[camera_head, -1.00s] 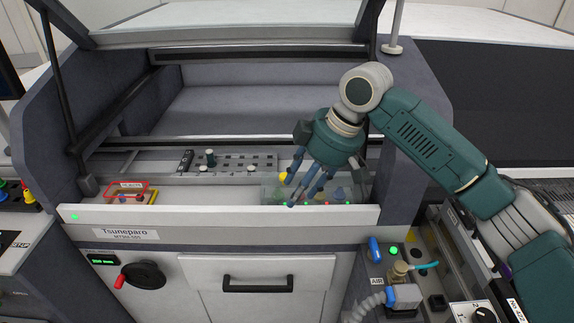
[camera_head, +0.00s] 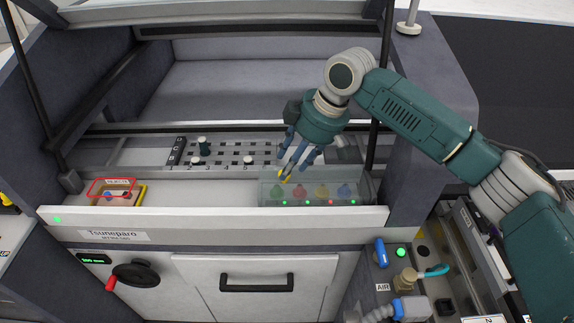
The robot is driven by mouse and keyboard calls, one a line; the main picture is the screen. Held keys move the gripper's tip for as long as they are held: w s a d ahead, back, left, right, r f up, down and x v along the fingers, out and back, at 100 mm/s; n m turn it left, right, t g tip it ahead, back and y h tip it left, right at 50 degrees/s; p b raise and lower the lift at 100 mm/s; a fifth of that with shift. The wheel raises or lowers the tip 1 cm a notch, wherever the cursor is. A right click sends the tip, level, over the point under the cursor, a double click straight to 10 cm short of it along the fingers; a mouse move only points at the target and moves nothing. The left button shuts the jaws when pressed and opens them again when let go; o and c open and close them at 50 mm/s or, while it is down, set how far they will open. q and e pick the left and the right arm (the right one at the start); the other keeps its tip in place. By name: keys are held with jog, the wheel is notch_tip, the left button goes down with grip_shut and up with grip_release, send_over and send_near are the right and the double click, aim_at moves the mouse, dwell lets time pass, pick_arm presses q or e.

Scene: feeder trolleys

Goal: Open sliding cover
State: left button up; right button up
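A clear cover (camera_head: 266,188) sits at the right end of the machine's front ledge. Green, red, yellow and blue knobs show through it, with small red and green lights in front of them. A small yellow part (camera_head: 284,177) shows at the cover's upper left edge. My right gripper (camera_head: 296,168) points down over the cover's back left part, with its fingertips close to the yellow part. I cannot tell whether they touch it, or whether the fingers are open or shut. My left gripper is not in view.
A slotted plate (camera_head: 225,154) with pegs lies behind the ledge. A red-framed yellow and brown box (camera_head: 122,193) stands at the ledge's left end. The ledge's middle (camera_head: 200,193) is clear. The raised lid's struts (camera_head: 40,100) flank the opening.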

jog(key=shift+x, duration=1.25)
jog(key=shift+w+a+f, duration=0.1)
jog(key=shift+w+f, duration=0.1)
jog(key=shift+f, duration=0.2)
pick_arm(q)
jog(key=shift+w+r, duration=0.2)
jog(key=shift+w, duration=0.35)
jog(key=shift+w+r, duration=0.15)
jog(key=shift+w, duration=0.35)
pick_arm(e)
grip_shut()
